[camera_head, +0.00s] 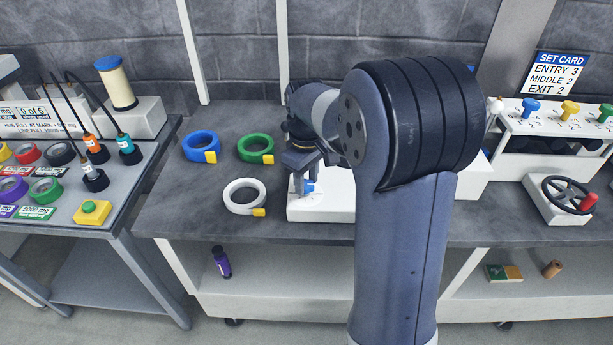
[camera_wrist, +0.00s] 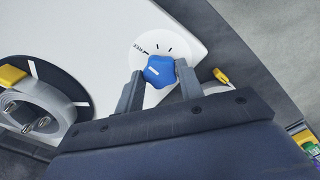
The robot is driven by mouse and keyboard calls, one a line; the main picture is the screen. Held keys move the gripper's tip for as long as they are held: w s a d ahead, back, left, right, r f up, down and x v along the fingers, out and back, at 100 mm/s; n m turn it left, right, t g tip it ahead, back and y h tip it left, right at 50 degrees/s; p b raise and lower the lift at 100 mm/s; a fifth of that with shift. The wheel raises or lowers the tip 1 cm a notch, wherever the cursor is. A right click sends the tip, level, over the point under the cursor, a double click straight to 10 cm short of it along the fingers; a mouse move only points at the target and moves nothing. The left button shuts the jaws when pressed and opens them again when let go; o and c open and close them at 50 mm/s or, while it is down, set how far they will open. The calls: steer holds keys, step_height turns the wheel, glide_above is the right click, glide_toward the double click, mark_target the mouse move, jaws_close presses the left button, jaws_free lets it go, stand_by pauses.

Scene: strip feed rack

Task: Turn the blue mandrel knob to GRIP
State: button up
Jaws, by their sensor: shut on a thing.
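The blue mandrel knob (camera_wrist: 160,71) is a lobed knob with a white mark on a round white dial (camera_wrist: 150,45) in the wrist view. The dial has black tick marks and lettering, partly hidden; I cannot read which setting the knob points to. My gripper (camera_wrist: 160,84) has one finger on each side of the knob and is shut on it. In the head view my gripper (camera_head: 303,184) points down at the front left of a white housing (camera_head: 335,207), and a bit of the blue knob (camera_head: 309,186) shows beside the fingers. My arm hides much of the housing.
Blue (camera_head: 201,146), green (camera_head: 255,148) and white (camera_head: 243,196) rolls lie on the bench left of the housing. At right stand a rack with coloured knobs (camera_head: 569,110), a handwheel (camera_head: 567,195) and a SET CARD sign (camera_head: 556,74). A side table (camera_head: 120,200) stands at left.

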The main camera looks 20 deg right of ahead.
steer(key=m+p, duration=0.2)
steer(key=m, duration=0.5)
steer(key=shift+r+p, duration=0.1)
steer(key=shift+p, duration=0.2)
steer(key=m+p, duration=0.1)
steer(key=m, duration=0.2)
steer(key=shift+m, duration=0.3)
steer(key=m, duration=0.3)
steer(key=shift+m+p, duration=0.3)
steer(key=shift+p, duration=0.1)
steer(key=m, duration=0.3)
steer(key=shift+m+p, duration=0.3)
steer(key=m, duration=0.3)
steer(key=shift+m, duration=0.3)
steer(key=m+p, duration=0.1)
steer(key=m, duration=0.6)
steer(key=o, duration=1)
